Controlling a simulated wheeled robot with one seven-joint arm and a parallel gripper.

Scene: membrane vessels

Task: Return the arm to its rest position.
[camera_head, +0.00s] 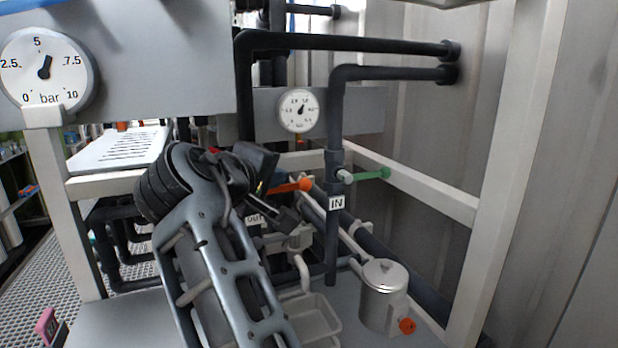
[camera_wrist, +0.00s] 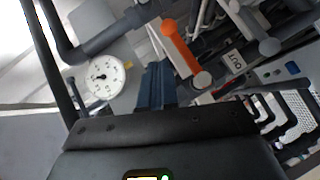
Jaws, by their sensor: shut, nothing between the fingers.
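My arm (camera_head: 215,265) rises from the bottom of the head view and bends over in front of the pipework. In the wrist view my gripper (camera_wrist: 155,72) shows as two dark blue-grey fingers held together, with nothing between them. In the head view its fingertips are hard to make out among the dark arm parts and pipes. In the wrist view the fingers appear between a round white gauge (camera_wrist: 105,77) and an orange valve handle (camera_wrist: 178,46). I cannot tell how far they are from either.
The orange handle (camera_head: 290,187) and a green handle (camera_head: 371,174) sit on dark pipes, beside an IN label (camera_head: 336,203). A metal vessel (camera_head: 384,297) and a grey tray (camera_head: 317,322) stand low at right. A large bar gauge (camera_head: 46,70) is at upper left. A white frame post (camera_head: 507,180) stands right.

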